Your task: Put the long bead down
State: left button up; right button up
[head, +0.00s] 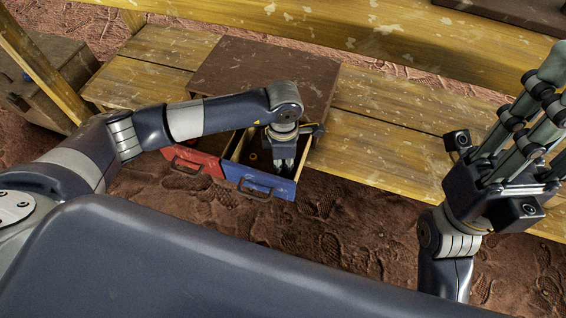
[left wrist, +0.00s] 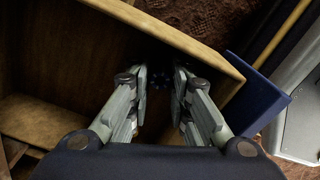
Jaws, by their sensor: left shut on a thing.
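My left gripper (head: 283,162) reaches down into the open blue-fronted drawer (head: 261,184). In the left wrist view its two fingers (left wrist: 160,76) point into the wooden drawer (left wrist: 205,60), close to the wall behind the blue front (left wrist: 258,97). The fingers are shut on a small dark, bluish thing (left wrist: 157,80), apparently the long bead; it is mostly hidden by the fingers and shadow, so its shape and whether it touches the drawer floor cannot be told. My right gripper (head: 535,105) is raised at the right, empty, with its fingers apart.
A red-fronted drawer (head: 191,163) stands open left of the blue one. Both belong to a brown-topped cabinet (head: 262,68) by a yellow wooden bench (head: 385,140). A small orange thing (head: 252,155) lies in the blue drawer. A wooden crate (head: 45,75) stands at left.

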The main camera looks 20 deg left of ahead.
pick_arm(q)
jog(key=shift+f, duration=0.15)
jog(key=o, duration=0.8)
jog(key=shift+o, duration=0.2)
